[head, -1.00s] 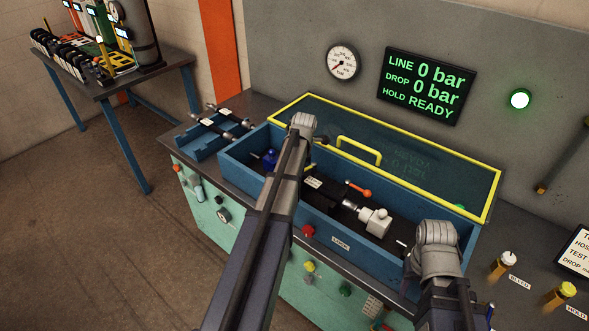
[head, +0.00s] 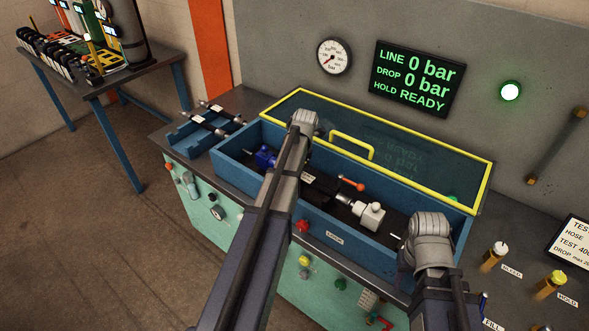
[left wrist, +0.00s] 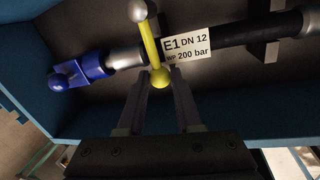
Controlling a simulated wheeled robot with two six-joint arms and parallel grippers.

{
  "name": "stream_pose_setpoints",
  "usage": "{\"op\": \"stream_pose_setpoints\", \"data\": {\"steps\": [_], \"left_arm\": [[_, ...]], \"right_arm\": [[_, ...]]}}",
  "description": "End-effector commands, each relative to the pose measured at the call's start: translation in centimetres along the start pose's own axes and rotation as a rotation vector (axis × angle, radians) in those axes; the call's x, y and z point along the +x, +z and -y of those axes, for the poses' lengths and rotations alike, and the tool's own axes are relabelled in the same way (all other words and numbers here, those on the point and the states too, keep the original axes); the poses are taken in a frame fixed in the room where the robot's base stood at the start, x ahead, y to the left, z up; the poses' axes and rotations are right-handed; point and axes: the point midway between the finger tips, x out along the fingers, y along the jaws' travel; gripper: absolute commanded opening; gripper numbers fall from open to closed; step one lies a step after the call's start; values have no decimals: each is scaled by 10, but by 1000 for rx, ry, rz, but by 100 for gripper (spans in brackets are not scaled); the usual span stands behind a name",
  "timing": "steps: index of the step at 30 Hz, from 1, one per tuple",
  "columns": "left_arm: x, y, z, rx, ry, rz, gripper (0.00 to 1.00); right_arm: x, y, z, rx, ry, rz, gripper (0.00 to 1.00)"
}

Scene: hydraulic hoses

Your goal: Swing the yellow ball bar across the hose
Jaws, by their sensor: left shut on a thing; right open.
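The yellow ball bar (left wrist: 151,47) shows in the left wrist view, with a grey knob at its far end and a yellow ball at its near end. My left gripper (left wrist: 158,80) is shut on the yellow ball. In the head view my left arm hides the bar and part of the hose (head: 322,184), which lies in the blue trough (head: 337,235). My right gripper (head: 408,262) is open at the trough's right end, its fingers hardly visible.
A yellow-framed clear lid (head: 420,170) stands raised behind. The screen (head: 414,78) reads LINE 0 bar, DROP 0 bar, HOLD READY. Valve knobs stand at right.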

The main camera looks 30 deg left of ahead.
Motion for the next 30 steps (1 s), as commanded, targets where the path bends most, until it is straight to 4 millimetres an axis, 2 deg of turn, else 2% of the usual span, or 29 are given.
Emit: {"op": "stream_pose_setpoints", "data": {"steps": [3,4,6,19,23,30], "left_arm": [[0,0,1,0,-3,0,0],[0,0,1,1,-3,0,37],[0,0,1,1,-3,0,45],[-6,0,0,1,-2,0,46],[-16,0,0,2,-2,0,46],[-48,0,0,2,-2,0,46]], "right_arm": [[0,0,0,0,0,0,50],[0,0,0,0,0,0,50],[0,0,0,0,0,0,50],[-6,0,0,0,0,0,50],[-16,1,-2,0,0,0,50],[-47,3,-4,-2,0,0,50]]}}
